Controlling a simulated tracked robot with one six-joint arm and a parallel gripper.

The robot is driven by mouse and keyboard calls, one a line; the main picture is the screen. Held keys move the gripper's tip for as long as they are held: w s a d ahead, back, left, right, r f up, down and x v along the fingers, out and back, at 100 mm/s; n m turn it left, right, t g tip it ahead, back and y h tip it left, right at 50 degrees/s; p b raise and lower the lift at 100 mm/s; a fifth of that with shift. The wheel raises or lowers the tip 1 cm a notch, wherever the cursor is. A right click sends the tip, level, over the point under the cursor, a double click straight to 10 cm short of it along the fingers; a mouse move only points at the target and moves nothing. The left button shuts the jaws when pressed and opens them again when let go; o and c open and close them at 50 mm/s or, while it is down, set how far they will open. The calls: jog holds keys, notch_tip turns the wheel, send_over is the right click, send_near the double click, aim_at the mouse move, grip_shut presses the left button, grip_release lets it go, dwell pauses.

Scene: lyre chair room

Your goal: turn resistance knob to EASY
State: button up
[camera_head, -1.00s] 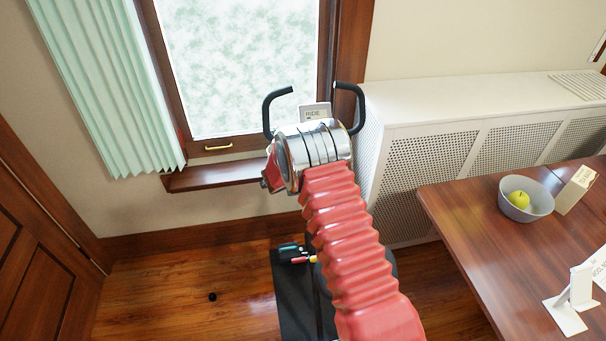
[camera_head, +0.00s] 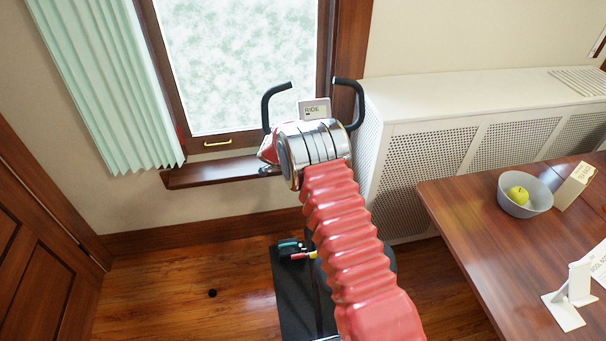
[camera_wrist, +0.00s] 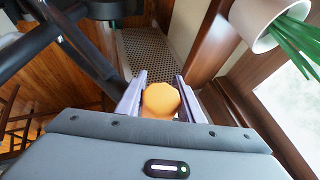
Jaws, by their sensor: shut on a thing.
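The orange resistance knob (camera_wrist: 161,101) shows in the wrist view between the two fingers of my gripper (camera_wrist: 158,92), which is shut on it. The knob's label and pointer are not visible. In the head view the exercise bike's black handlebars (camera_head: 269,108) and its small display reading RIDE (camera_head: 314,109) rise behind my arm. My arm's wrist hides the knob and most of the bike there.
A window with a sill (camera_head: 215,173) and a green curtain (camera_head: 106,80) stand behind. A white radiator cover (camera_head: 430,160) is at the right. A wooden table (camera_head: 470,215) holds a grey bowl (camera_head: 520,207) with a green apple. A white pot (camera_wrist: 262,20) with green leaves is close by in the wrist view.

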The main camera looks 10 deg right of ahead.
jog(key=shift+s+d+f, duration=0.15)
jog(key=shift+s+d, duration=0.05)
jog(key=shift+d, duration=0.05)
dwell(0.4)
jog(key=o, duration=0.7)
jog(key=shift+o, duration=0.3)
jog(key=shift+a, duration=0.1)
jog(key=shift+w, duration=0.1)
jog(key=v, duration=1.3)
jog(key=shift+a+r, duration=0.2)
jog(key=shift+r, duration=0.2)
